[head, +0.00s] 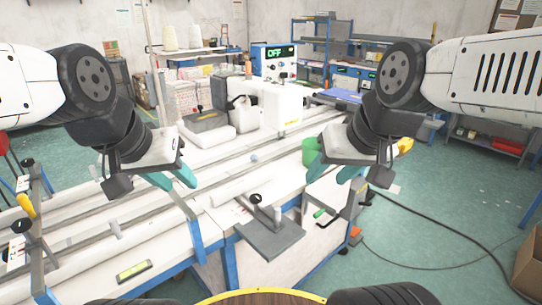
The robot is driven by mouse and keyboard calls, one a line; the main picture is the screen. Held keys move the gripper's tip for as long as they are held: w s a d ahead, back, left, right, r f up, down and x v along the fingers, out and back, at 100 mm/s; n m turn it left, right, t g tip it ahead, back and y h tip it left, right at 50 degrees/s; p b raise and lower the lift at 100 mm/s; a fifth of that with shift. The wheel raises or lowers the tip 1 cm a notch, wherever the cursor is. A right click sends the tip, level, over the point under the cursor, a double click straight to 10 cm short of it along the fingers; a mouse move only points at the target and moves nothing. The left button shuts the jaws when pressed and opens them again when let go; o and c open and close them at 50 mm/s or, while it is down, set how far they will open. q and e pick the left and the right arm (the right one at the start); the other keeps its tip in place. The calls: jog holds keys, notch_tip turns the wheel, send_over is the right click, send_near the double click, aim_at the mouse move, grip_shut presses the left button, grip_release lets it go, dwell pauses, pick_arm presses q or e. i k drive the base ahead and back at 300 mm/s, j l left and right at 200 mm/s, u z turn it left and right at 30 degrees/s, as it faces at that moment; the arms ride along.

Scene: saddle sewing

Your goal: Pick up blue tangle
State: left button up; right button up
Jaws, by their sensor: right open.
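My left gripper (181,184) hangs over the white workbench at the left, its two teal fingers apart and nothing seen between them. My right gripper (325,179) is over the bench's right side, with its teal fingers apart and empty. I cannot make out a blue tangle for certain. A small pale-blue thing (253,157) lies on the bench between the grippers and beyond them; it is too small to identify. Neither gripper touches it.
A white sewing machine (268,107) stands on the long bench (222,216). A grey plate with a black-knobbed lever (270,238) juts from the near edge. A green cylinder (310,150) is behind my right gripper. A level (133,271) lies at the left. A cable crosses the floor at the right.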

aim_at(254, 157)
jog(key=i+l+u, duration=0.2)
jog(key=u, duration=0.25)
jog(key=i+l+u, duration=0.1)
jog(key=l+u, duration=0.35)
jog(key=i+l+u, duration=0.1)
jog(key=l+u, duration=0.35)
